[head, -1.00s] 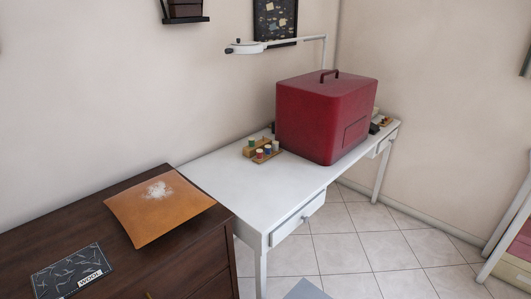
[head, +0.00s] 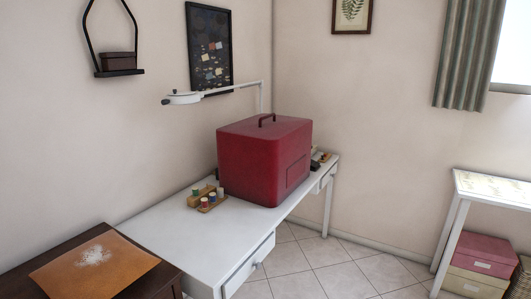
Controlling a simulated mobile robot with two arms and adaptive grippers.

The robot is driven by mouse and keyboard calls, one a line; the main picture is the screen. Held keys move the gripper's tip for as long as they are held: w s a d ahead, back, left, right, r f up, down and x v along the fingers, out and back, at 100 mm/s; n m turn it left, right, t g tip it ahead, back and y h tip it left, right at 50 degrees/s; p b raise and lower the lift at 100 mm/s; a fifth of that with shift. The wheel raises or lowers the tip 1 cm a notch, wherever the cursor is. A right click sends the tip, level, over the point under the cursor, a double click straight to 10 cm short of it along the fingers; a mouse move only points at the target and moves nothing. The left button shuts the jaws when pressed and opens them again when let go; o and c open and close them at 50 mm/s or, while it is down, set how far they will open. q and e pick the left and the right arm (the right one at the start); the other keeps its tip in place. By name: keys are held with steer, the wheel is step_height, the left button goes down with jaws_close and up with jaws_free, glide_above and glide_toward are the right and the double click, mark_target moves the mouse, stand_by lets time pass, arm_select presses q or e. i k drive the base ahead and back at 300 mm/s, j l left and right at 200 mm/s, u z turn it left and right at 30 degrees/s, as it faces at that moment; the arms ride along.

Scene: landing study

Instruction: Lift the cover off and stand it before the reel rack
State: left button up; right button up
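The cover (head: 250,165) is a large dark red box shape with a dark handle (head: 267,120) on top. It stands upright on the white desk (head: 185,242), toward its far end. What is beneath it is hidden. The reel rack (head: 207,199) looks to be the small wooden stepped rack holding several coloured reels, on the desk just left of the cover. Neither of my grippers is in view.
A white lamp (head: 182,98) on a jointed arm reaches over the desk. Small items (head: 318,157) sit right of the cover. The near desk top is clear. A dark wooden dresser (head: 60,262) with an orange sheet (head: 95,268) adjoins it. A white table (head: 495,187) stands at right.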

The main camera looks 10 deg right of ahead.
mark_target(263, 158)
steer(key=l+u, duration=0.15)
steer(key=u, duration=0.2)
steer(key=i+l+u, duration=0.1)
steer(key=u, duration=0.25)
steer(key=i+l+u, duration=0.1)
steer(key=l+u, duration=0.2)
steer(key=l, duration=0.85)
steer(key=l+u, duration=0.35)
steer(key=l, duration=0.75)
steer(key=k, duration=0.05)
